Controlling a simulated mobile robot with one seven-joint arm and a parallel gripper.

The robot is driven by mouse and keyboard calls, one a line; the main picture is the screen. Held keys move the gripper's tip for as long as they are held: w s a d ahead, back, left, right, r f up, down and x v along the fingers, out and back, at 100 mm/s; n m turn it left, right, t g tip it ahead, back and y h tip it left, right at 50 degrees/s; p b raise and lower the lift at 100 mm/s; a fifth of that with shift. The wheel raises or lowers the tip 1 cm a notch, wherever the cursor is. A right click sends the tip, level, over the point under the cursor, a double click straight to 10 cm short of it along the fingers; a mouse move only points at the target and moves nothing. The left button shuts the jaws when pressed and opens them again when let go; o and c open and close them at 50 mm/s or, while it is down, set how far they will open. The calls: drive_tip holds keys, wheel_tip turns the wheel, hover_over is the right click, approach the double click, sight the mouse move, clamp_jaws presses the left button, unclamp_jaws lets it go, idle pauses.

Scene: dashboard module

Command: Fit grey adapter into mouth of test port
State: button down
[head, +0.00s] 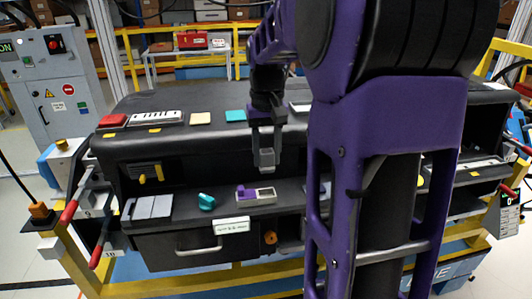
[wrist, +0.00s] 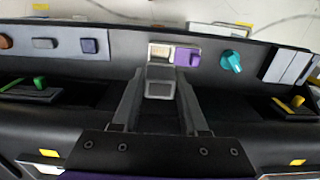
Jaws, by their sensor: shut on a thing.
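My gripper (head: 264,138) hangs in front of the black dashboard module and is shut on the grey adapter (head: 266,160), a small blocky piece. In the wrist view the adapter (wrist: 160,88) sits between the two fingers. A small unit with a purple block and a light grey frame around a pale recess (head: 265,193) lies on the lower ledge, below and apart from the adapter in the head view. In the wrist view this unit (wrist: 186,56) is just beyond the adapter, which partly covers its frame. I cannot tell for certain that it is the test port.
A teal knob (head: 206,201) and grey rocker panels (head: 150,207) are left of the unit on the ledge. A drawer handle (head: 198,248) and an orange knob (head: 270,237) are below. The dashboard's upper shelf overhangs the ledge. My arm hides the module's right part.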

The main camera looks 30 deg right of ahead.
sight(267, 171)
drive_tip(key=shift+f+b, duration=1.9)
drive_tip(key=shift+f, duration=1.05)
drive_tip(key=shift+r+p, duration=0.1)
drive_tip(key=shift+p, duration=0.4)
drive_tip(key=shift+f+b, duration=0.75)
drive_tip(key=shift+f, duration=0.65)
drive_tip(key=shift+r, duration=0.15)
drive_tip(key=shift+r+p, duration=0.95)
drive_tip(key=shift+p, duration=0.4)
idle(0.6)
drive_tip(key=shift+f+b, duration=0.6)
drive_tip(key=shift+f, duration=0.35)
